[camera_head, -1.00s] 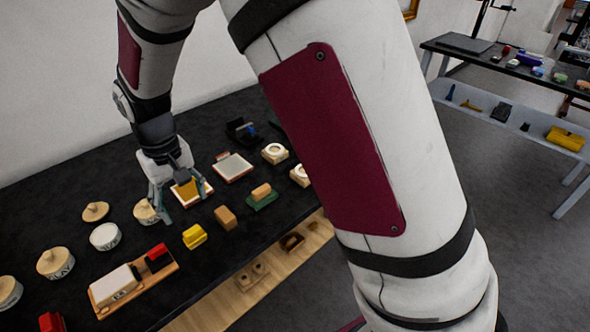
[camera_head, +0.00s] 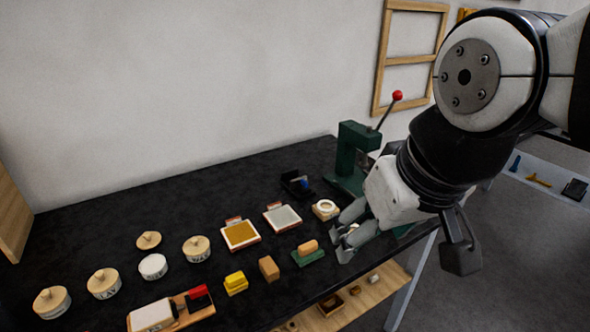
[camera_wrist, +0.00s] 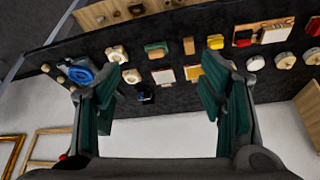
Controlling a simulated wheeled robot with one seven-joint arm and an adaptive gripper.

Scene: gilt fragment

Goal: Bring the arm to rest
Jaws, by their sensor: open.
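My gripper (camera_head: 357,233) is above the right end of the black table (camera_head: 85,222) in the head view, with my arm folded back to the right. In the wrist view my gripper (camera_wrist: 163,105) shows two green-padded fingers spread wide apart, with nothing between them. The gripper is open and empty. It hides part of the table's right end in the head view, and I cannot tell how far above the surface it is.
A green press (camera_head: 352,155) with a red-knobbed lever stands behind the gripper. Gold (camera_head: 240,234) and grey (camera_head: 282,217) pads and lidded pots (camera_head: 104,283) lie further left.

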